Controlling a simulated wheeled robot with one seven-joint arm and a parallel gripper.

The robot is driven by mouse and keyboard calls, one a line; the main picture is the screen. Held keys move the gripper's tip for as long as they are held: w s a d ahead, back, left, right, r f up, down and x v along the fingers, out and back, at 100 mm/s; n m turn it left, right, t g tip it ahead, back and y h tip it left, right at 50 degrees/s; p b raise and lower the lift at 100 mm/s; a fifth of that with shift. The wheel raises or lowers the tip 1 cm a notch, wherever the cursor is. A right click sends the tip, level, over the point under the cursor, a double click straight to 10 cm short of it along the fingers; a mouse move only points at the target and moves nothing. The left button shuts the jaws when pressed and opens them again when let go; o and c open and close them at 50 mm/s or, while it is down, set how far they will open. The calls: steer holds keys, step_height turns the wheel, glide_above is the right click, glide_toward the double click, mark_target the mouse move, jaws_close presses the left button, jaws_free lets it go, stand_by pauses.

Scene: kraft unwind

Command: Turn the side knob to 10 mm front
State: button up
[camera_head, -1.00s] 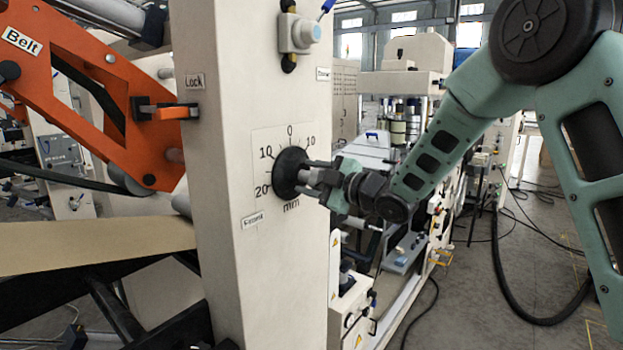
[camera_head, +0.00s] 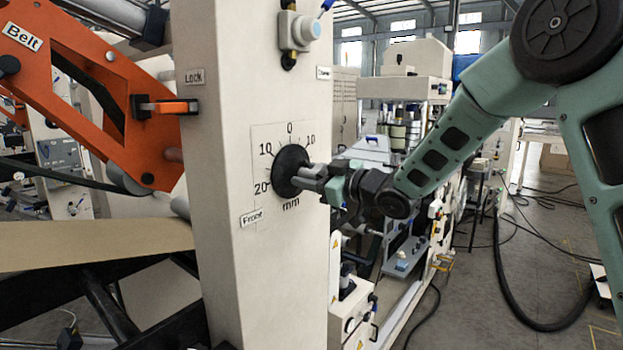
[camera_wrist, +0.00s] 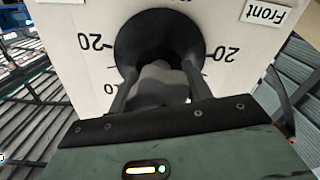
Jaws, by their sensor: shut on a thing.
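The side knob is a round black disc (camera_head: 290,171) on the beige column, set on a white dial plate marked 20, 10, 0, 10 and "mm". A "Front" label (camera_head: 252,217) sits below left of the dial. My gripper (camera_head: 312,178) reaches in from the right and is shut on the knob's raised grip. In the wrist view the knob (camera_wrist: 150,28) lies between the two fingers (camera_wrist: 158,85), with a "Front" label (camera_wrist: 265,13) at top right, upside down. The knob's pointer is hidden, so I cannot read its setting.
An orange arm labelled "Belt" (camera_head: 85,95) and an orange lock lever (camera_head: 168,107) are at the left. A grey box with a blue knob (camera_head: 300,31) is higher on the column. A brown paper web (camera_head: 90,243) runs at lower left. Floor at right carries black cables.

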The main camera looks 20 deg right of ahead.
steer(key=shift+m, duration=1.2)
steer(key=shift+f, duration=0.1)
steer(key=o, duration=1)
steer(key=b+v, duration=0.5)
steer(key=v, duration=1.2)
steer(key=shift+s+d, duration=0.15)
